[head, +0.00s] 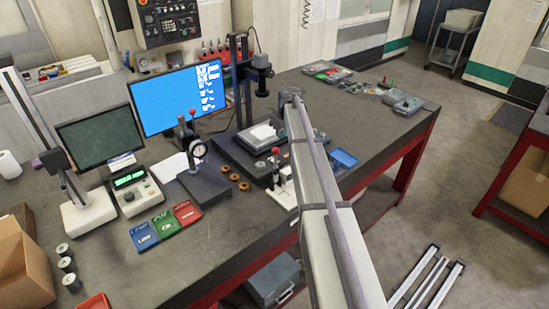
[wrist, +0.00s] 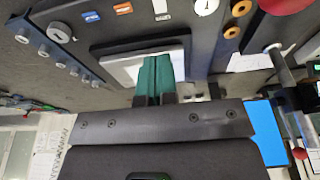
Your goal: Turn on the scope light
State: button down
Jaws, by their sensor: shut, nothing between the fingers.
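The scope (head: 260,72) stands on a dark column at the back of the bench in the head view. A white block (head: 262,133) lies on its dark base, and a white block (wrist: 130,68) also shows in the wrist view. My gripper (wrist: 158,58) has its green fingers together and empty, with the tips over or in front of the white block; I cannot tell if they touch. In the head view my arm's end (head: 291,96) is right of the scope, and the fingers are hidden. I cannot make out the scope's light or its switch.
A red-knobbed lever device (head: 281,180) stands close left of my arm. A dial gauge stand (head: 199,150), copper rings (head: 235,178) and a blue monitor (head: 178,98) are further left. Several small round knobs (wrist: 58,32) line the wrist view's left.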

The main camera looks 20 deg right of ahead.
jog(key=b+x, duration=0.9)
jog(key=s+b+x, duration=0.1)
jog(key=b+x, duration=0.3)
jog(key=shift+d+f, duration=0.15)
jog(key=shift+f, duration=0.3)
jog(key=shift+f+b, duration=0.15)
jog(key=shift+b, duration=0.25)
jog(key=shift+s, duration=0.1)
